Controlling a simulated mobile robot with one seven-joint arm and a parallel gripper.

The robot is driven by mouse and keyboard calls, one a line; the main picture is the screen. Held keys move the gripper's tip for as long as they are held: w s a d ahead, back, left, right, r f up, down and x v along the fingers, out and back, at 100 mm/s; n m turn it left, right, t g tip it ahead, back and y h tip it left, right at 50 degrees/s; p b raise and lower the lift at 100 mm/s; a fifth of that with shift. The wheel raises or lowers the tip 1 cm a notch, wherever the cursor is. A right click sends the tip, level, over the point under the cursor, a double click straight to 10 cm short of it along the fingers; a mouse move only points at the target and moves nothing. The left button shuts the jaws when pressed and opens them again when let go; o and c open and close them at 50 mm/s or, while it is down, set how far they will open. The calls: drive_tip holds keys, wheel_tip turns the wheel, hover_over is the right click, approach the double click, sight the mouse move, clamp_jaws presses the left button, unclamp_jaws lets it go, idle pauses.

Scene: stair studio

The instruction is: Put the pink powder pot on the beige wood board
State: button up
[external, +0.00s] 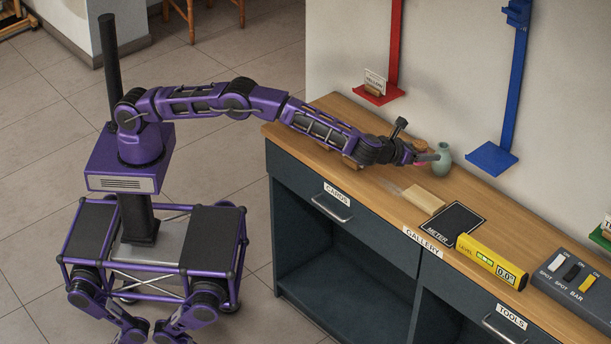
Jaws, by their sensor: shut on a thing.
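My gripper (428,158) is at the end of the outstretched arm, over the wooden counter near the wall. It is shut on the pink powder pot (420,164), of which only a small pink part shows below the fingers. The rest of the pot is hidden by the gripper. I cannot tell whether the pot touches the counter. The beige wood board (424,198) lies flat on the counter, nearer the camera than the gripper, with nothing on it.
A pale green vase (441,159) stands close beside the gripper. An orange-brown object (420,144) is just behind it. A black METER mat (454,223) and a yellow level (491,261) lie right of the board. Red (379,94) and blue (492,158) wall stands rise behind.

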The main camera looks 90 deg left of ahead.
sight(422, 199)
wheel_tip(422, 199, down, 10)
drive_tip(key=shift+w+d+f+b, duration=0.1)
drive_tip(key=shift+w+d+b, duration=0.05)
drive_tip(key=shift+b, duration=0.65)
drive_tip(key=shift+f, duration=0.25)
drive_tip(key=o, duration=1.4)
drive_tip(key=shift+o, duration=0.2)
drive_tip(key=shift+r, duration=0.15)
